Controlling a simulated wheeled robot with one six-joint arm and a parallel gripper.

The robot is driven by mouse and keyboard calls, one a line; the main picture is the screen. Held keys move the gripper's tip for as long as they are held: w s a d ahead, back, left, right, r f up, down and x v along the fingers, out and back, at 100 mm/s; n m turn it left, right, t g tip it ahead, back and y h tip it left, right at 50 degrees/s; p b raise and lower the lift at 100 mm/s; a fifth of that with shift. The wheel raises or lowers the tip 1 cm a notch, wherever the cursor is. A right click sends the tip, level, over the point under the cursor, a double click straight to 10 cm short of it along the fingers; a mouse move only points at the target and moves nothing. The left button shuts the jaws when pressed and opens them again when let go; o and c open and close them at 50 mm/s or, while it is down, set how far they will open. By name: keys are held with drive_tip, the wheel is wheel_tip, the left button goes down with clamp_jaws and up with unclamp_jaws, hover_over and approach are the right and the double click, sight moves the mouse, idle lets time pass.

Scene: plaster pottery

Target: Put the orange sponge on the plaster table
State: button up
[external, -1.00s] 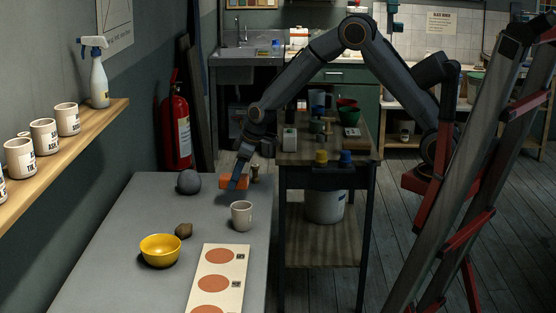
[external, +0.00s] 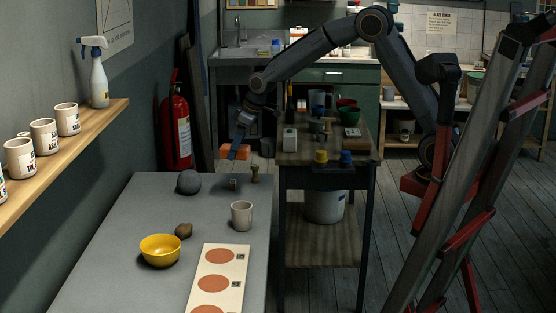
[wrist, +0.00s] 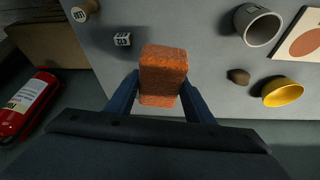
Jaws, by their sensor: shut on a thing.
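The orange sponge (external: 234,152) is a small block held in my gripper (external: 239,146), above the far end of the grey table (external: 120,225). In the wrist view the sponge (wrist: 162,76) sits between both fingers of my gripper (wrist: 161,98), which are shut on it. The grey tabletop (wrist: 205,85) lies below, apart from the sponge. I cannot tell from the frames whether this grey table is the plaster table.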

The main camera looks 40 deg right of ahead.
drive_tip(key=w+d+m+h+b, duration=0.2)
drive_tip(key=w+d+m, duration=0.3)
drive_tip(key=d, duration=0.9)
drive_tip(key=w+d+f+m+g+h+b, duration=0.1)
drive_tip(key=w+d+m+h+b, duration=0.15)
drive_tip(key=d+m, duration=0.8)
drive_tip(key=w+d+m+h+b, duration=0.15)
drive_tip(key=w+d+m, duration=0.3)
drive_tip(key=d, duration=1.15)
drive_tip(key=s+d+r+m+g+b, duration=0.1)
drive_tip(key=s+d+m+g, duration=0.45)
drive_tip(key=d, duration=0.95)
drive_tip(key=s+d+m+b, duration=0.25)
drive_tip(key=d+m, duration=0.55)
drive_tip(key=d, duration=0.7)
drive_tip(key=f, duration=0.3)
drive_tip(key=f+p, duration=0.1)
drive_tip(key=f, duration=0.2)
drive_tip(key=s+f, duration=0.1)
drive_tip(key=f, duration=0.3)
drive_tip(key=shift+a+f+p, duration=0.1)
drive_tip(key=shift+p, duration=0.25)
drive_tip(key=shift+f+p, duration=0.4)
drive_tip(key=shift+f, duration=1.85)
drive_tip(key=shift+f, duration=0.2)
